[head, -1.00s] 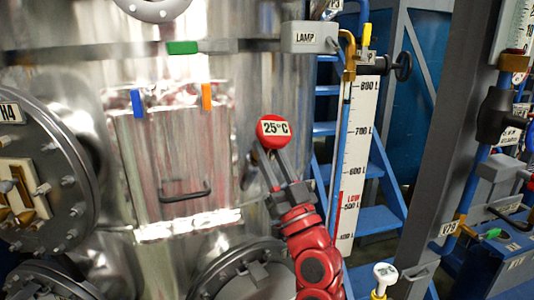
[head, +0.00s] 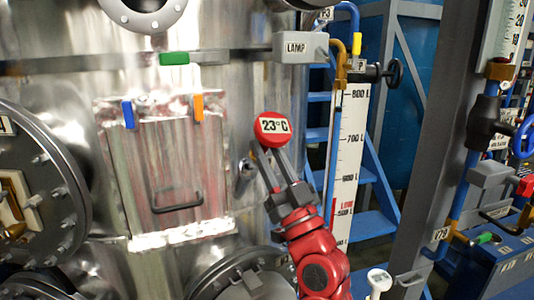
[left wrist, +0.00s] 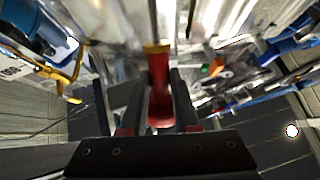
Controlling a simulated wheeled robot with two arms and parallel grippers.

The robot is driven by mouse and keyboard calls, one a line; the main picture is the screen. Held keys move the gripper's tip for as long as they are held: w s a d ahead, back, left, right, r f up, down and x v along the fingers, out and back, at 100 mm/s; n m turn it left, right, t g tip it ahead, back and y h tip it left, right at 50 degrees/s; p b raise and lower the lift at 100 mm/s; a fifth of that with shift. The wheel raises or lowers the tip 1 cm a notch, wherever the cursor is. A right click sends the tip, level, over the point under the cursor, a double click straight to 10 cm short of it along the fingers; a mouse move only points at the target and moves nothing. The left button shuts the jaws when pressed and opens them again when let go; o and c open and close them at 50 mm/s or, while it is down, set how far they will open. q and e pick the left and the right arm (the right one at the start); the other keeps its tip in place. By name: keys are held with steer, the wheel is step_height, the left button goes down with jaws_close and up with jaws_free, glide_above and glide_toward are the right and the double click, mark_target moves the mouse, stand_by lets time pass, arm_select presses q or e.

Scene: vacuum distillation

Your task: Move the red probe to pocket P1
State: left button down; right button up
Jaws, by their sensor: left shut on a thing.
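The red probe (head: 272,129) has a round red head that reads 23°C in the head view. My left gripper (head: 266,150) is shut on it and holds it in front of the steel vessel. In the left wrist view the probe's red body (left wrist: 160,90) sits between the two fingers, with a brass collar and a thin stem pointing away. A round metal fitting (head: 245,168) on the vessel wall shows just left of the gripper; I cannot read a label on it. No P1 label is readable. My right gripper is not in view.
A steel hatch (head: 172,170) with a handle is left of the probe. A grey LAMP box (head: 300,46) is above right. A white litre scale (head: 350,160), blue stairs (head: 372,225) and a grey post (head: 440,130) stand to the right. A round flange (head: 235,275) is below.

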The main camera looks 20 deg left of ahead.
mark_target(282, 144)
arm_select(q)
steer(key=shift+s+d+r+p, duration=0.1)
steer(key=shift+s+d+r, duration=0.3)
steer(key=shift+r, duration=0.25)
steer(key=shift+s+d+r+p, duration=0.15)
steer(key=shift+s+d+r, duration=0.15)
steer(key=shift+d+r, duration=0.25)
steer(key=shift+s+d+r+p, duration=0.1)
steer(key=shift+s+d+r, duration=0.25)
steer(key=shift+r, duration=0.35)
steer(key=s+d+f+b, duration=0.1)
steer(key=s+d+b, duration=0.2)
steer(key=s+d, duration=0.1)
steer(key=shift+s+d+f, duration=0.15)
steer(key=shift+d+f, duration=0.1)
steer(key=shift+d, duration=0.15)
stand_by(0.7)
steer(key=w+d+f+m+t+h+p, duration=0.1)
steer(key=w+f+m+t+h+p, duration=0.2)
steer(key=w+m+h+p, duration=0.2)
steer(key=w+d+f+m+t+h+p, duration=0.1)
steer(key=w+f+m+t+h+p, duration=0.2)
steer(key=w+h, duration=0.5)
steer(key=m+p, duration=0.1)
steer(key=m, duration=0.1)
steer(key=shift+w+d+m+p, duration=0.2)
steer(key=shift+w+m+p, duration=0.1)
steer(key=shift+w+p, duration=0.1)
